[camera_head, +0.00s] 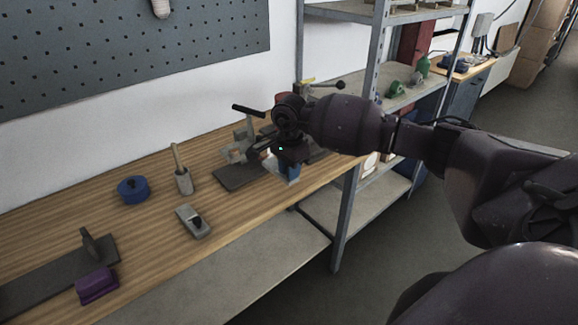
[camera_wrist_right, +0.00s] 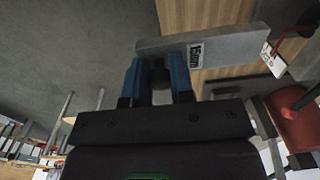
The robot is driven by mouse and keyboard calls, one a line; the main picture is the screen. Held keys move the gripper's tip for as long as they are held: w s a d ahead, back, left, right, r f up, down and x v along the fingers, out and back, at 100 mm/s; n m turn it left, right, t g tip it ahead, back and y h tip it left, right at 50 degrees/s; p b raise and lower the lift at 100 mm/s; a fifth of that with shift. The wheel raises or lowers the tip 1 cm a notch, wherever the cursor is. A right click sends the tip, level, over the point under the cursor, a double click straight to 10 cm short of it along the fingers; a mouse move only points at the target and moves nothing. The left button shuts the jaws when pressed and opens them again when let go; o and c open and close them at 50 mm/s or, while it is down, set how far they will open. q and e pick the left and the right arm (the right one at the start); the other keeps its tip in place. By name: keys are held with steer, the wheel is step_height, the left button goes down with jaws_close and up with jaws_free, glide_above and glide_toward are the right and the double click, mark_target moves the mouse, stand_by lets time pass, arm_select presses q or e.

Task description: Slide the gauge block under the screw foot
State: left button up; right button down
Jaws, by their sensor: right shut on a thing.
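In the head view, my right gripper (camera_head: 289,166) is over the right end of the bench, beside a fixture with a dark base plate (camera_head: 240,176) and a pale upright bracket (camera_head: 240,148). The arm and gripper cover part of this fixture. The screw foot cannot be made out clearly, nor its gap to the block. My left gripper is out of view.
On the wooden bench (camera_head: 145,220) are a blue round tin (camera_head: 133,190), a mallet-like tool (camera_head: 183,181), a grey block-shaped tool (camera_head: 193,221) and a purple block (camera_head: 97,285). A metal shelf (camera_head: 345,215) stands at the bench's right end. The bench's front middle is clear.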

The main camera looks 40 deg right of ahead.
mark_target(273, 164)
steer(key=shift+f+b, duration=0.65)
steer(key=shift+f, duration=1.65)
steer(key=shift+w+f+b, duration=0.1)
steer(key=shift+f+b, duration=0.05)
steer(key=shift+b, duration=0.2)
steer(key=shift+w+a+f+b, duration=0.1)
steer(key=shift+w+f+b, duration=0.15)
steer(key=shift+w+b, duration=0.15)
steer(key=shift+w+f+b, duration=0.2)
steer(key=shift+w+b, duration=0.1)
steer(key=shift+w, duration=0.2)
steer(key=shift+w+a+b, duration=0.15)
steer(key=shift+w+b, duration=1.5)
steer(key=shift+w, duration=0.65)
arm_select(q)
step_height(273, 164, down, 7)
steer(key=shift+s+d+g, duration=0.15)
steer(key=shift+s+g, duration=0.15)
arm_select(e)
steer(key=shift+w+r, duration=0.1)
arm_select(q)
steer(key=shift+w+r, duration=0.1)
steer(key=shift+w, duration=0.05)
arm_select(e)
steer(key=shift+w+r, duration=0.1)
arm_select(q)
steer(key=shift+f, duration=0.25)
